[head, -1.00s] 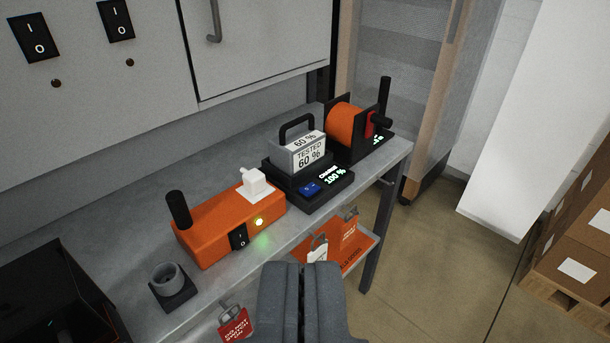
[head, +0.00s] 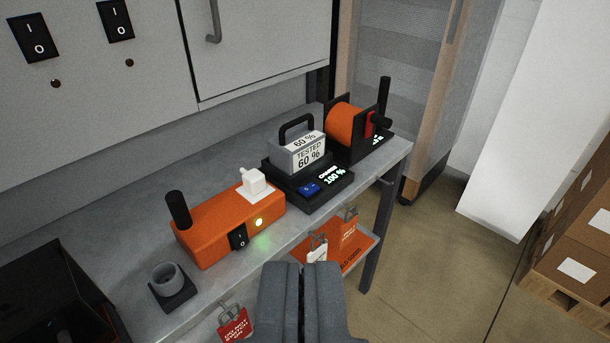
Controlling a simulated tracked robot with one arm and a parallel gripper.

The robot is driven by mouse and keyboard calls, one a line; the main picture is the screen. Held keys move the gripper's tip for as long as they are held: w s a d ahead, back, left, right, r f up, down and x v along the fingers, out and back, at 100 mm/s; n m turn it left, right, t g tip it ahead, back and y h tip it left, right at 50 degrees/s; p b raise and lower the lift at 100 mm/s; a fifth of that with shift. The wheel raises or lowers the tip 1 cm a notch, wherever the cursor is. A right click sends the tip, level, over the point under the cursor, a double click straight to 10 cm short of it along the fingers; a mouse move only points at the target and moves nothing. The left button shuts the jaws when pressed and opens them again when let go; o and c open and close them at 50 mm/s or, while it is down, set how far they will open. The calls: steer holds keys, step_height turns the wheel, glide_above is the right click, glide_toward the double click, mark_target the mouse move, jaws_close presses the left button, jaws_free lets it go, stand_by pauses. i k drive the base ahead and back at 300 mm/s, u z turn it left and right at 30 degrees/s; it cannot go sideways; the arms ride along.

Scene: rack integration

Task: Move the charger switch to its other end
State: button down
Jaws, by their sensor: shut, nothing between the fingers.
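The charger (head: 325,196) is a black dock on the grey bench, with a lit display reading 100 %. Its blue rocker switch (head: 310,188) sits on the front face, left of the display; I cannot tell clearly which end is pressed. A grey battery block (head: 302,153) with a black handle and labels "TESTED 60 %" stands in the dock. My gripper (head: 301,268) is shut and empty at the bottom middle, in front of the bench and apart from the charger.
An orange box (head: 215,228) with a black switch, lit lamp and white plug stands left of the charger. An orange cable reel (head: 352,124) stands right. A black cup holder (head: 172,286) is at front left. Tagged padlocks hang by an orange tray (head: 352,262) below the bench edge.

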mark_target(310, 189)
steer(key=z, duration=0.05)
steer(key=k, duration=0.6)
steer(key=u, duration=0.35)
steer(key=i, duration=1.65)
steer(key=z, duration=0.05)
